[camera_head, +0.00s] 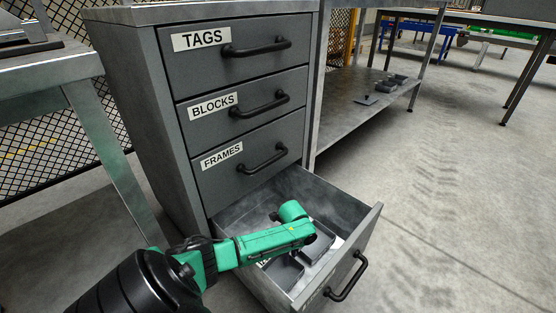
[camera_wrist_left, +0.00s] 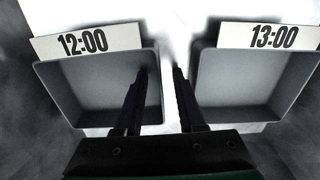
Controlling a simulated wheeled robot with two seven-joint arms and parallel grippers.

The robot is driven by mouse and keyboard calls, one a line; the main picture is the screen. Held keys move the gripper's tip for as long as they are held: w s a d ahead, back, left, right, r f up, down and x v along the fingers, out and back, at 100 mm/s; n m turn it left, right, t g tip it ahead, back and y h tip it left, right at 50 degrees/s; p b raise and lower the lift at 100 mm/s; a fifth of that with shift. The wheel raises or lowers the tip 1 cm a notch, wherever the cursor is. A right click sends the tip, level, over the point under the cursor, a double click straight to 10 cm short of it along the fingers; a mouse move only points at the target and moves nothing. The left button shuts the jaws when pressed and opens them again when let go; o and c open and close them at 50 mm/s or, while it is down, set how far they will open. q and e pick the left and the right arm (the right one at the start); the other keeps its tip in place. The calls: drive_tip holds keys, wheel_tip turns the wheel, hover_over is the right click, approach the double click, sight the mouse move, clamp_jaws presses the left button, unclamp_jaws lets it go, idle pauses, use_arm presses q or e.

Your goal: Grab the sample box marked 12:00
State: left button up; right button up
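The sample box marked 12:00 (camera_wrist_left: 85,90) is a grey open tray with a white label on its far edge, at the left of the left wrist view. A matching box marked 13:00 (camera_wrist_left: 250,85) is at the right, with a gap between them. My left gripper (camera_wrist_left: 159,72) is open. Its left finger overlaps the right side of the 12:00 box, and its right finger is over the gap. Contact cannot be told. In the head view, my left arm reaches into the open bottom drawer (camera_head: 240,222) and partly hides the boxes. My right gripper is not in view.
The cabinet's closed drawers are labelled TAGS (camera_head: 235,48), BLOCKS (camera_head: 245,108) and FRAMES (camera_head: 245,165). The open drawer's front with its black handle (camera_head: 347,277) stands out over the floor. A metal table (camera_head: 50,68) is at the left. The floor at the right is clear.

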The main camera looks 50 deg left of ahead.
use_arm(q)
clamp_jaws()
idle(1.4)
